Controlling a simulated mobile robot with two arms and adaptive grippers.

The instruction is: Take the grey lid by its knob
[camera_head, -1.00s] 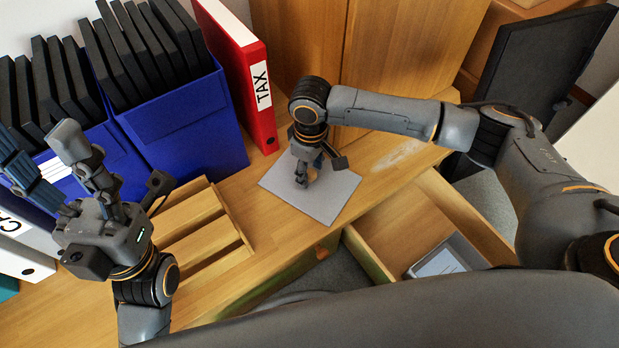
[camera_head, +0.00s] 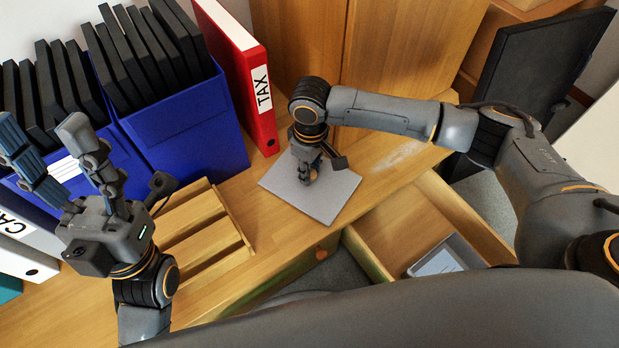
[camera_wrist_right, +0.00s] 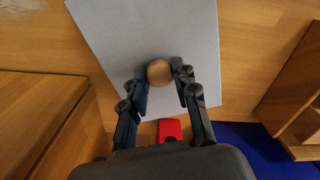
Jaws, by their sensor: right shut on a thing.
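The grey lid (camera_head: 325,201) is a flat grey square lying on the wooden desk in the middle of the head view. It also shows in the right wrist view (camera_wrist_right: 185,40), with its round wooden knob (camera_wrist_right: 159,72) in the middle. My right gripper (camera_head: 306,180) points down over the lid and is shut on the knob, one finger on either side (camera_wrist_right: 160,82). In the head view the gripper hides the knob. My left gripper (camera_head: 62,150) is at the left, fingers spread wide, open and empty, raised above the desk.
A slatted wooden tray (camera_head: 205,240) lies between my left gripper and the lid. An open drawer (camera_head: 400,225) with a grey box (camera_head: 445,258) is right of the lid.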

